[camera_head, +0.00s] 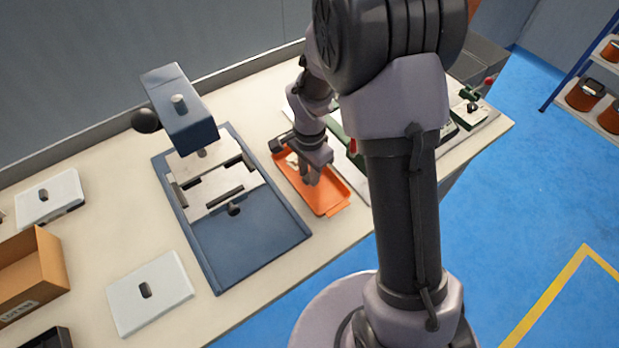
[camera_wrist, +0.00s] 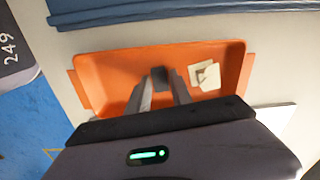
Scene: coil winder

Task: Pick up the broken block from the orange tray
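The orange tray (camera_head: 333,203) lies on the bench in the head view, and in the wrist view (camera_wrist: 105,68) it spans the picture below my gripper. A small dark grey block (camera_wrist: 161,76) shows in the tray between my fingertips. Off-white flat pieces (camera_wrist: 207,75), one with a notched edge, lie right of it in the wrist view. I cannot tell which is the broken block. My gripper (camera_wrist: 162,88) points down into the tray; the fingers stand apart on either side of the dark block. Whether they touch it is unclear. The head view shows my gripper (camera_head: 311,178) low over the tray.
A blue press fixture (camera_head: 262,250) stands left of the tray. White plates (camera_head: 165,305) and a cardboard box (camera_head: 50,262) lie farther left. A green device (camera_head: 468,110) sits at the right end. Bare bench shows between fixture and plates.

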